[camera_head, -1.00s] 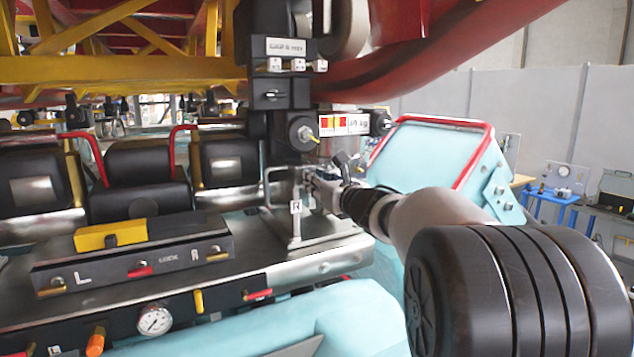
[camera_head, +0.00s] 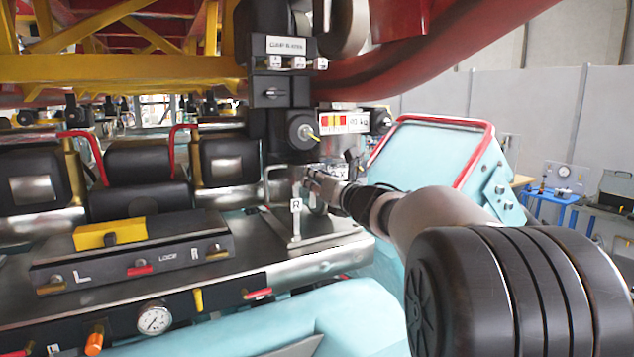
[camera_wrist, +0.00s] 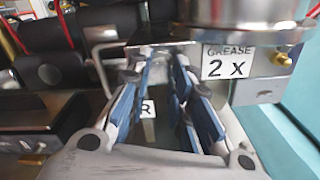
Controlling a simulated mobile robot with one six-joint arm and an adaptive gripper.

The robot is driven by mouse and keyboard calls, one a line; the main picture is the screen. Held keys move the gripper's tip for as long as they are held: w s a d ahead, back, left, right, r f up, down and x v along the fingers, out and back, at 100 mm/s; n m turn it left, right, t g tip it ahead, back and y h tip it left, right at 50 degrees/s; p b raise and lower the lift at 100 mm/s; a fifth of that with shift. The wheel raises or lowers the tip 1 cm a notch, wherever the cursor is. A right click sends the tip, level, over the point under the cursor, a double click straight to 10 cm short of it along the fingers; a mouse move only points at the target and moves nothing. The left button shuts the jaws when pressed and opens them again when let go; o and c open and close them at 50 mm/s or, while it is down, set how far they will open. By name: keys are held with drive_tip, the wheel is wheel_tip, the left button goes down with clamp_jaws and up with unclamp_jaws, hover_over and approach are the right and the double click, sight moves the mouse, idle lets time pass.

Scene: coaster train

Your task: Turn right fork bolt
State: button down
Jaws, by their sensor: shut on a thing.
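A metal bracket stands upright on the steel deck, with a small plate marked R (camera_head: 296,206) in front of it; the R plate also shows between the fingers in the wrist view (camera_wrist: 148,108). My gripper (camera_head: 308,178) reaches in from the right to this bracket. In the wrist view its blue-padded fingers (camera_wrist: 160,62) converge on a small grey metal part, which I take for the right fork bolt. The fingertips hide most of the bolt, so its angle cannot be read.
A label reading GREASE 2 X (camera_wrist: 230,62) hangs close right of the fingers. A panel marked L and LOCK with a yellow block (camera_head: 110,233) lies left. A red-edged teal panel (camera_head: 425,160) stands behind my arm.

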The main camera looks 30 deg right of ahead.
drive_tip(key=shift+m+p, duration=4.6)
drive_tip(key=shift+m, duration=8.5)
drive_tip(key=c, duration=1.4)
unclamp_jaws()
drive_tip(key=shift+c, duration=0.2)
drive_tip(key=shift+r, duration=0.1)
drive_tip(key=shift+s, duration=0.15)
drive_tip(key=s, duration=1.2)
drive_tip(key=shift+d, duration=0.15)
